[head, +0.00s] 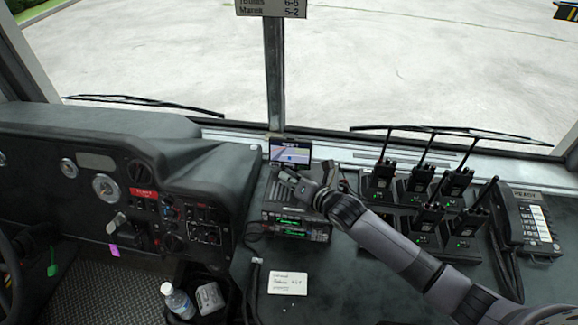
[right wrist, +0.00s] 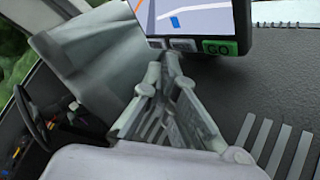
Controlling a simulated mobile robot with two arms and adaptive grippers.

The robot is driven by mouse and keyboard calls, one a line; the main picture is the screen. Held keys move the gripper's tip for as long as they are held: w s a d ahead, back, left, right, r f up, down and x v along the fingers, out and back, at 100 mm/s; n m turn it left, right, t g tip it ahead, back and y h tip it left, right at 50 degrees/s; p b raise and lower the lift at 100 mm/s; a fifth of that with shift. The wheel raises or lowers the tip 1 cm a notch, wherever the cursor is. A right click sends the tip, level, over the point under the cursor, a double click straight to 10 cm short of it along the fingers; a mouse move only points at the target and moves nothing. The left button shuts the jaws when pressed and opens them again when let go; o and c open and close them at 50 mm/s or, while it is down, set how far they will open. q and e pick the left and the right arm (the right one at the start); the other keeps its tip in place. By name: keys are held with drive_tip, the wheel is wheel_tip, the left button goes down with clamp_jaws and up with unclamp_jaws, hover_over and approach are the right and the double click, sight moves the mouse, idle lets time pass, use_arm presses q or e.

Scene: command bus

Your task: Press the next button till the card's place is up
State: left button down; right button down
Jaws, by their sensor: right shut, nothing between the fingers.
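A small navigation screen (head: 290,152) with a dark frame stands on the dash by the windshield post. In the right wrist view the screen (right wrist: 195,14) shows a map with a blue mark. Below it are a grey button (right wrist: 184,45) and a green GO button (right wrist: 219,47). A white handwritten card (head: 288,283) lies on the console; its writing is too small to read surely. My right gripper (head: 287,181) is shut and empty, just in front of the screen. In the wrist view its fingertips (right wrist: 163,67) are just below the grey button; I cannot tell whether they touch.
A radio unit (head: 296,226) sits below my right gripper. Several handheld radios (head: 424,178) stand in chargers to the right, with a desk phone (head: 535,222) beyond. A bottle (head: 177,300) stands lower left. A paper sign (head: 271,7) hangs at the top.

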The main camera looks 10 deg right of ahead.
idle(0.4)
drive_tip(key=shift+w+d+f, duration=0.1)
drive_tip(key=shift+w+d, duration=0.1)
drive_tip(key=shift+w, duration=0.2)
drive_tip(key=shift+w+d+f+b, duration=0.1)
drive_tip(key=shift+w+b, duration=0.15)
drive_tip(key=shift+b, duration=0.2)
idle(0.3)
idle(0.4)
drive_tip(key=shift+s+a+r+p, duration=0.2)
drive_tip(key=shift+s+r+p, duration=0.05)
drive_tip(key=shift+s+p, duration=0.25)
drive_tip(key=shift+s+a, duration=0.1)
drive_tip(key=shift+s, duration=0.05)
